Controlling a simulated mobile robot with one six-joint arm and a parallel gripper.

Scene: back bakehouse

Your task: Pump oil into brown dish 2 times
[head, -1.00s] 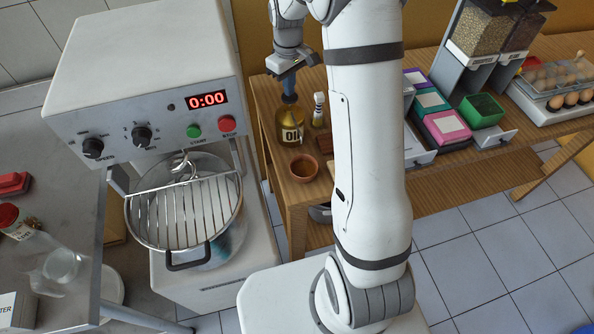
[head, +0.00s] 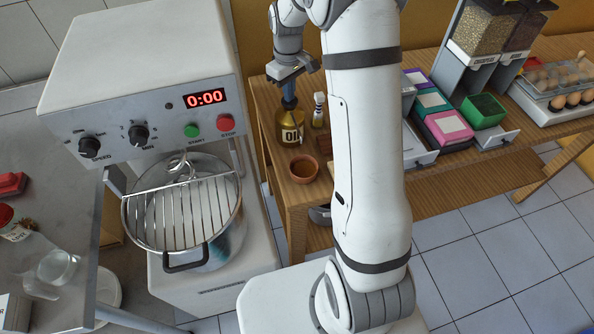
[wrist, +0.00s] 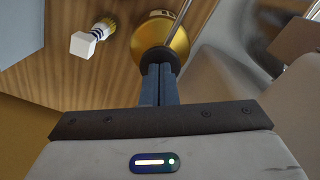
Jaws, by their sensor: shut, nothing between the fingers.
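The oil bottle (head: 290,130), gold with an "OIL" label, stands upright on the wooden table. Its dark pump top (wrist: 158,56) shows in the wrist view, with a thin spout beside it. My gripper (head: 289,102) is shut and empty above the bottle. Its blue-grey fingertips (wrist: 158,72) point down at the pump top and appear to touch it; exact contact is hard to tell. The brown dish (head: 303,168) stands in front of the bottle, slightly right. It is out of sight in the wrist view, and its contents cannot be made out.
A mixer (head: 140,75) reading 0:00 stands left. Coloured boxes (head: 447,127) and a green tub (head: 484,111) are right, beyond my arm.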

